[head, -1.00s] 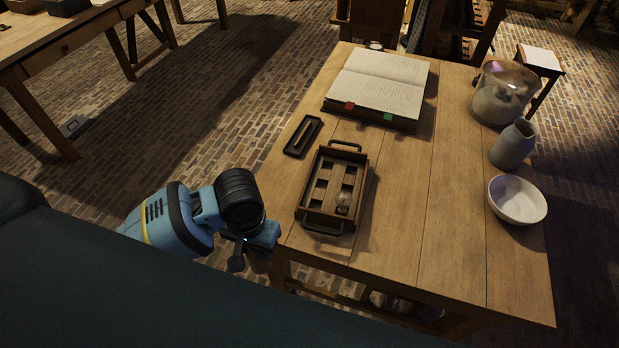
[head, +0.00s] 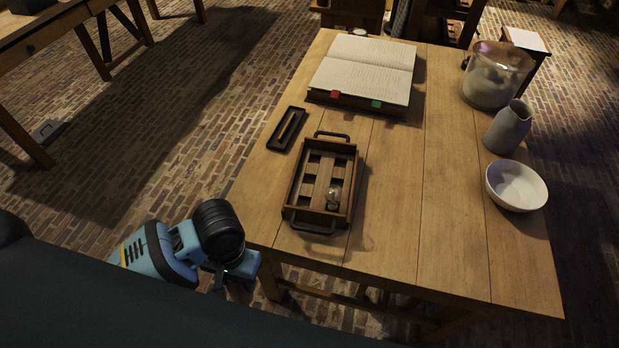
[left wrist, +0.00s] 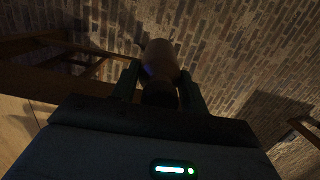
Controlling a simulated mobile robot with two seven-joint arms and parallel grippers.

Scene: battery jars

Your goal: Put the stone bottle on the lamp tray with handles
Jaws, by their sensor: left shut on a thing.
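The lamp tray (head: 289,213) is a dark wooden tray with slots and a handle at each end, standing on the table. A small glass piece (head: 334,196) sits in its near right part. My left gripper (head: 236,276) is low, beyond the table's near left corner and apart from the tray. In the left wrist view my left gripper (left wrist: 160,88) is shut on a brownish, rounded bottle (left wrist: 160,58), which looks like the stone bottle. Dim light hides its detail, and the head view does not show it clearly. My right gripper is not in view.
The wooden table (head: 400,220) is clear right of the tray. A narrow dark tray (head: 273,143) and an open book (head: 362,75) lie behind. A glass jar (head: 494,78), grey jug (head: 507,128) and white bowl (head: 516,187) line the right edge.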

